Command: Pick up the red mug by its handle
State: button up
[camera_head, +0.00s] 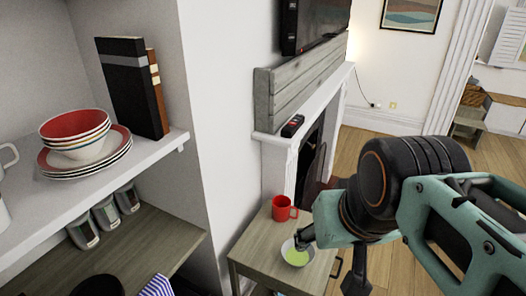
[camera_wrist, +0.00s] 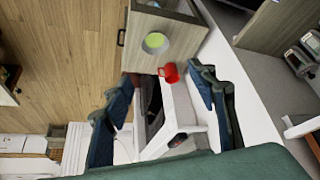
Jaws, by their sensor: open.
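The red mug (camera_head: 281,208) stands upright on a small wooden side table (camera_head: 252,240), near its back edge by the wall. Its handle is on the right side in the head view. In the wrist view the mug (camera_wrist: 171,73) appears between my fingertips but farther off, with its handle toward the left finger. My gripper (camera_wrist: 163,82) is open and empty, above and to the right of the mug in the head view. Nothing touches the mug as far as I can see.
A bowl with green contents (camera_head: 295,253) stands close in front of the mug, near my finger. The white fireplace mantel (camera_head: 335,85) rises behind the table. Shelves with stacked bowls (camera_head: 76,128) and plates stand at left. Wooden floor lies open at right.

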aim_at(282, 206)
jog(key=l+u, duration=1.5)
jog(key=l, duration=0.15)
jog(key=l+u, duration=0.6)
jog(key=i+l, duration=0.05)
